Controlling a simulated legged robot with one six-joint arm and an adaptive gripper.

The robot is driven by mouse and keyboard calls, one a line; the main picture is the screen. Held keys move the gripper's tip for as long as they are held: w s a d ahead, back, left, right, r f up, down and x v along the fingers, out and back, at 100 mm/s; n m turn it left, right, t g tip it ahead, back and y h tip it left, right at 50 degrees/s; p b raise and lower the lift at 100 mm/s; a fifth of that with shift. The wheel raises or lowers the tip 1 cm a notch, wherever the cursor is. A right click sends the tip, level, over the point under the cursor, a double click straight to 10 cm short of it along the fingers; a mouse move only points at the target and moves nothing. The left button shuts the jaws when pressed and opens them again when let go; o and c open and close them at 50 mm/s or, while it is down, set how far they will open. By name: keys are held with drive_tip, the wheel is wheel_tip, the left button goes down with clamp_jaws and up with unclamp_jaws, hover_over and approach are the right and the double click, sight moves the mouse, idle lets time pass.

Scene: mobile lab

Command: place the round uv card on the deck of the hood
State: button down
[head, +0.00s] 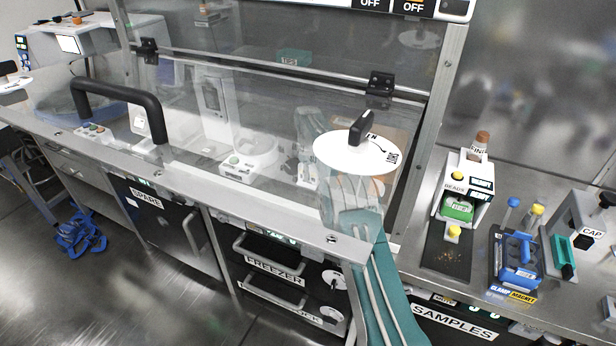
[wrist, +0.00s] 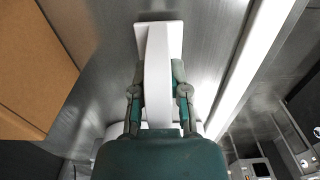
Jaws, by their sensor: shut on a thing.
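The round uv card (head: 340,153) is a white disc with dark print and a small code patch. It appears in the head view near the right end of the hood front, with a short black block at its upper edge. My gripper (head: 355,186) is just below the disc, partly blurred by the clear sash. In the wrist view my gripper (wrist: 160,85) is shut on a narrow white piece (wrist: 158,55), with a teal finger on each side. The hood's steel deck (wrist: 105,50) shows beyond it; contact with the deck cannot be told.
A brown box (wrist: 32,75) is close on the left in the wrist view. The clear sash has a black handle (head: 118,98). A white instrument (head: 243,165) stands behind the sash. To the right are a bead dispenser (head: 466,185), a blue clamp magnet (head: 517,260) and a cap stand (head: 583,235).

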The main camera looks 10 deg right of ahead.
drive_tip(key=shift+f, duration=0.55)
drive_tip(key=c, duration=0.6)
unclamp_jaws()
drive_tip(key=shift+a+f, duration=0.1)
wheel_tip(320, 180, up, 8)
drive_tip(key=shift+f, duration=0.25)
drive_tip(key=shift+r, duration=0.1)
drive_tip(key=shift+s, duration=0.1)
